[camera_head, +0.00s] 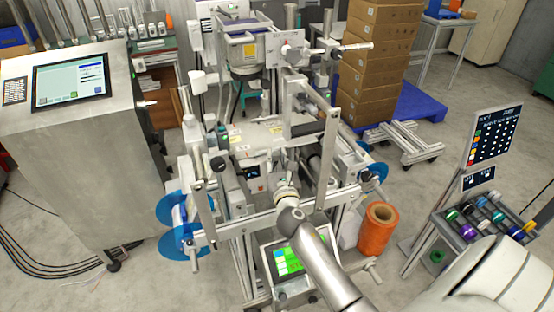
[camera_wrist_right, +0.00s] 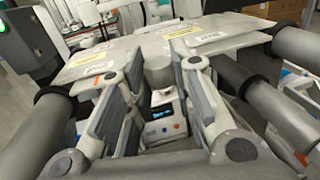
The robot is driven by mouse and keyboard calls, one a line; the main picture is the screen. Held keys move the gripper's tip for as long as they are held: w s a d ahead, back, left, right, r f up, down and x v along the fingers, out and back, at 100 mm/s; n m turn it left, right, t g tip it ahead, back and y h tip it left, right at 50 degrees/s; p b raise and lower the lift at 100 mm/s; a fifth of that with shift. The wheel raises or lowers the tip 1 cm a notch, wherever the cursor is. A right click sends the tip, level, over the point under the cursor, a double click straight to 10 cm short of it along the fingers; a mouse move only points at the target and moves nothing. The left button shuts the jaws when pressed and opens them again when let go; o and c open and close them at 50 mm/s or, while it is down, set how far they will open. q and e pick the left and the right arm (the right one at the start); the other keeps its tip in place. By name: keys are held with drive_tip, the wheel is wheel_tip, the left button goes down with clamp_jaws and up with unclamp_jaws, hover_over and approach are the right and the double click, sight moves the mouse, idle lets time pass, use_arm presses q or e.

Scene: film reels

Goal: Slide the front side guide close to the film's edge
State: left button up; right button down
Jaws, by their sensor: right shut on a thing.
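My right gripper (camera_head: 285,187) reaches into the front of the machine from the lower right. In the right wrist view my right gripper (camera_wrist_right: 163,75) has its two grey-padded fingers on either side of a short grey cylindrical piece. It is shut on this piece, which I take to be the front side guide (camera_wrist_right: 158,72). A pale flat table with yellow labels (camera_wrist_right: 205,38) lies just beyond it. The film's edge cannot be made out clearly, nor its gap to the guide. In the head view the guide is hidden by my gripper. My left gripper is not in view.
Dark rollers (camera_wrist_right: 275,95) flank the gripper. A small box with a blue display (camera_wrist_right: 160,113) sits below, between the fingers. A blue-flanged reel (camera_head: 172,210) is at the machine's left, an orange roll (camera_head: 377,230) at its right. A green-lit touch panel (camera_head: 285,262) stands in front.

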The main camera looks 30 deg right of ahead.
drive_tip(key=shift+x, duration=0.75)
drive_tip(key=shift+w+a, duration=0.1)
drive_tip(key=shift+w, duration=0.05)
drive_tip(key=c, duration=1.3)
unclamp_jaws()
drive_tip(key=shift+o, duration=0.2)
drive_tip(key=v, duration=1.2)
